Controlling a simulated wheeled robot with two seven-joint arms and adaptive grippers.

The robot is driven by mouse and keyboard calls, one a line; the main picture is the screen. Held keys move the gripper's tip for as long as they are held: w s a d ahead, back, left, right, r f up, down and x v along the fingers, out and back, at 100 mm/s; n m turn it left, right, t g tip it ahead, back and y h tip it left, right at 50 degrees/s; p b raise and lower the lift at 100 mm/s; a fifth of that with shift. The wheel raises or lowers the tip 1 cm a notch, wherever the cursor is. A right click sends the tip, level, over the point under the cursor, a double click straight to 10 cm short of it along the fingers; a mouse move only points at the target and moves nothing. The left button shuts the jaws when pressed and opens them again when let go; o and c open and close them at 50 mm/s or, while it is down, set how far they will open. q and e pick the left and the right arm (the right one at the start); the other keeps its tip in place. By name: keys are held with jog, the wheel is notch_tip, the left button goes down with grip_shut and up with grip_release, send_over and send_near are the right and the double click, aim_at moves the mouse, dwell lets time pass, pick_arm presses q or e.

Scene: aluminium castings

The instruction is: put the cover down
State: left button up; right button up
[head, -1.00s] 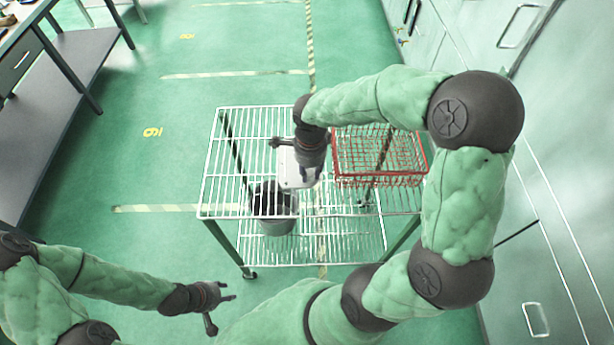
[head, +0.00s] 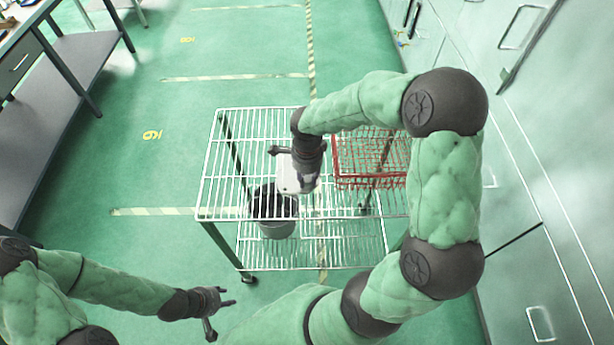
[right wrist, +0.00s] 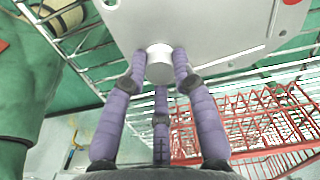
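The cover (head: 286,177) is a pale grey metal plate at the upper level of the wire cart, partly hidden by my right gripper (head: 303,182). In the right wrist view the cover (right wrist: 215,35) fills the top, with a round boss and a hole with a red mark near its edge. The fingers of my right gripper (right wrist: 160,72) close around the boss. Whether the plate touches the wires or hangs just above them, I cannot tell. My left gripper (head: 226,297) is empty, with its fingers spread, at the lower left, away from the cart.
A white wire cart (head: 222,170) has two shelves. A red wire basket (head: 345,182) stands right of the cover; it also shows in the right wrist view (right wrist: 255,120). A dark bucket (head: 278,228) is on the lower shelf. The upper shelf's left part is clear.

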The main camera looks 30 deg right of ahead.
jog(key=o, duration=0.4)
jog(key=shift+r, duration=0.15)
notch_tip(320, 180, up, 12)
jog(key=p, duration=0.3)
